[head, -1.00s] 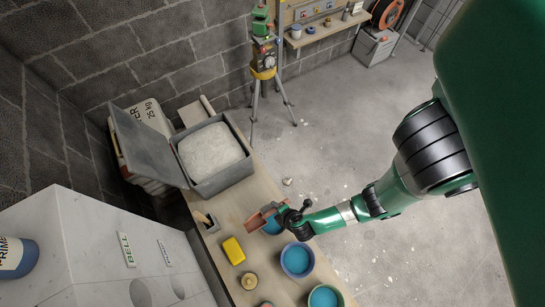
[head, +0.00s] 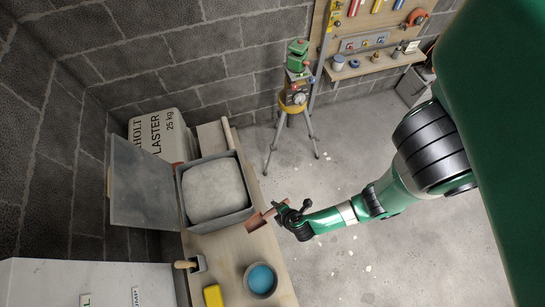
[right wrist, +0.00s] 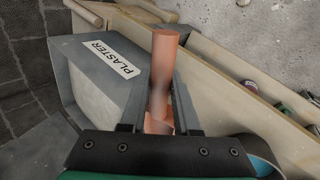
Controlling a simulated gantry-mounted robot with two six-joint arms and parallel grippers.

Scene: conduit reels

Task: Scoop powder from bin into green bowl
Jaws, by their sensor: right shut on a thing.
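The grey bin (head: 238,217) of pale powder (head: 213,189) stands on the wooden table with its lid (head: 140,187) open to the left. My right gripper (head: 280,208) is shut on a copper-coloured scoop (head: 259,218), beside the bin's near right corner. In the right wrist view, the scoop's handle (right wrist: 163,70) stands between the fingers (right wrist: 156,112); the bin's side (right wrist: 85,65) with a PLASTER label is to the left. Whether the scoop holds powder cannot be told. No green bowl can be made out in the head view. My left gripper is out of view.
A bowl with a blue inside (head: 261,279) stands on the table's near part. A brush (head: 190,264) and a yellow block (head: 213,296) lie left of it. A plaster sack (head: 160,135) is behind the bin; a tripod (head: 292,120) stands on the floor.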

